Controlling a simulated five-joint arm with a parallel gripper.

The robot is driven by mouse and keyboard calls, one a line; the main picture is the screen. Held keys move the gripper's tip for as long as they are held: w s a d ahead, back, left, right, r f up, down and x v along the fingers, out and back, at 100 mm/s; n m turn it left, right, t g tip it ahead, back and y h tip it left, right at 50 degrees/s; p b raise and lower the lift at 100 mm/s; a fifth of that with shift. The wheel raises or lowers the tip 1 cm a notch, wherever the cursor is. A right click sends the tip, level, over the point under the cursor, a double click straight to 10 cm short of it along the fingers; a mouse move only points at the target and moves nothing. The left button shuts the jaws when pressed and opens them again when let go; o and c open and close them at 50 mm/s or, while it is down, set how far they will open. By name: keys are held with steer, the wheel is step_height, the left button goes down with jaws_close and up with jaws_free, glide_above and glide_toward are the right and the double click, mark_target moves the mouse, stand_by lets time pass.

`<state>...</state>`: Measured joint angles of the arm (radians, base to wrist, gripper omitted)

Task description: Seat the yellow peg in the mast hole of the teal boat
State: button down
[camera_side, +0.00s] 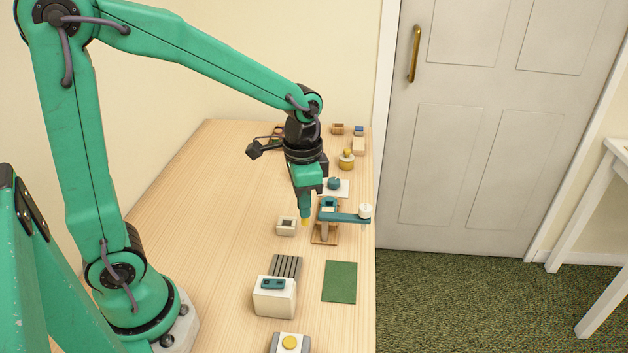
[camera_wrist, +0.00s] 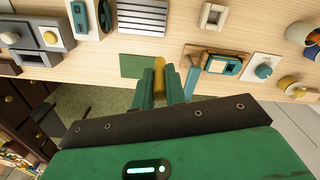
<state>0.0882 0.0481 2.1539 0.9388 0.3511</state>
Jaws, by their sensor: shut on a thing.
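My gripper (camera_side: 305,212) is shut on the yellow peg (camera_side: 305,222). The peg's lower end sticks out below the fingers in the side view. In the wrist view the yellow peg (camera_wrist: 159,66) shows between the two fingers (camera_wrist: 160,82). What looks like the teal boat (camera_side: 328,203) sits on a wooden stand (camera_side: 325,239), just right of my gripper. It also shows in the wrist view (camera_wrist: 222,66), right of the fingers. The peg is apart from it, to its left in the side view. I cannot make out the mast hole.
A teal bar (camera_side: 345,217) with a white knob (camera_side: 365,211) reaches right across the stand. A pale block with a square opening (camera_side: 287,226) stands left of it. A green mat (camera_side: 340,282), ridged block (camera_side: 285,267) and white box (camera_side: 274,300) lie nearer. Bare wood lies left.

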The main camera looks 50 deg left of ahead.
steer(key=w+n, duration=0.1)
steer(key=w, duration=0.2)
steer(key=w+n, duration=0.1)
steer(key=w, duration=0.3)
steer(key=w+d+n, duration=0.1)
steer(key=w+n, duration=0.1)
steer(key=w, duration=0.1)
steer(key=shift+w+r, duration=0.15)
steer(key=shift+r, duration=0.25)
steer(key=shift+a, duration=0.15)
glide_above(328, 203)
step_height(328, 203, down, 7)
steer(key=shift+s+d+f, duration=0.1)
steer(key=shift+d+f, duration=0.05)
steer(key=shift+f, duration=0.5)
steer(key=shift+s+d+f, duration=0.1)
steer(key=shift+d+f, duration=0.05)
steer(key=shift+f, duration=0.55)
steer(key=shift+s+d+f, duration=0.1)
steer(key=shift+d+f, duration=0.05)
steer(key=shift+f, duration=0.5)
steer(key=shift+f, duration=0.15)
steer(key=c, duration=1.4)
jaws_free()
steer(key=shift+c, duration=0.2)
